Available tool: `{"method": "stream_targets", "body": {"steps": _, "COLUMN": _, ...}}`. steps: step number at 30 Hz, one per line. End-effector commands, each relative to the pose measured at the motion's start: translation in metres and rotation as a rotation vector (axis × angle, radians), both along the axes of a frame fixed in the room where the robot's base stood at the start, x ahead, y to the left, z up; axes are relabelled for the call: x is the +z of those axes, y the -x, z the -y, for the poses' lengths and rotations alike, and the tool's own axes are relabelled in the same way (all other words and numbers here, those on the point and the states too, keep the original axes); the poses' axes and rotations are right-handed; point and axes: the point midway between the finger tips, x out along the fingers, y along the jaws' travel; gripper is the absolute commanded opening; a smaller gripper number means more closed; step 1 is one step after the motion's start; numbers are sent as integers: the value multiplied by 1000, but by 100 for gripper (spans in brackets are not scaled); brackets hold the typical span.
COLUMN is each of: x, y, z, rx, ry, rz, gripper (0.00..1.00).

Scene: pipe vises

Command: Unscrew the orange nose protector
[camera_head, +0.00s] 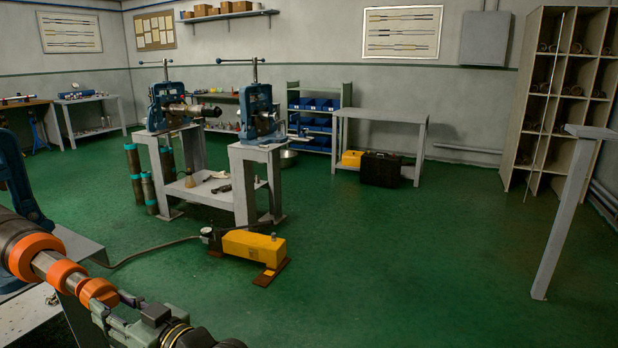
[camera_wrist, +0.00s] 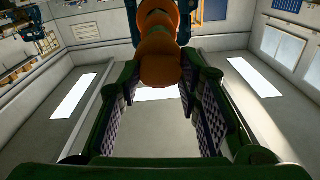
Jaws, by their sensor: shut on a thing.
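The orange nose protector (camera_head: 97,291) is the endmost orange piece on a metal tool that reaches in from the lower left of the head view. My gripper (camera_head: 118,300) meets it at its free end, its fingers close around it. In the wrist view the protector (camera_wrist: 160,70) sits at the top centre between the two fingers with checkered pads. My gripper (camera_wrist: 161,80) is shut on it there. The fingers hide part of its sides. Two more orange rings (camera_head: 65,273) (camera_head: 32,250) sit farther back along the tool, apart from my gripper.
A blue vise (camera_head: 18,180) stands at the left edge beside the tool. A yellow pump (camera_head: 253,246) with a hose lies on the green floor. Two blue vises (camera_head: 259,115) stand on a grey bench (camera_head: 248,190). A grey post (camera_head: 567,220) stands right.

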Motion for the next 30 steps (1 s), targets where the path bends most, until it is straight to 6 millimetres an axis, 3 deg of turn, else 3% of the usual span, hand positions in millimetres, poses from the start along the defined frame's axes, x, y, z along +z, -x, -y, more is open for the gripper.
{"method": "stream_targets", "body": {"steps": 16, "x": 1, "y": 3, "z": 8, "rx": -1, "ry": 1, "rz": 0, "gripper": 0}}
{"method": "stream_targets", "body": {"steps": 30, "x": 33, "y": 14, "z": 36, "rx": -2, "ry": 0, "rz": 1, "gripper": 0}}
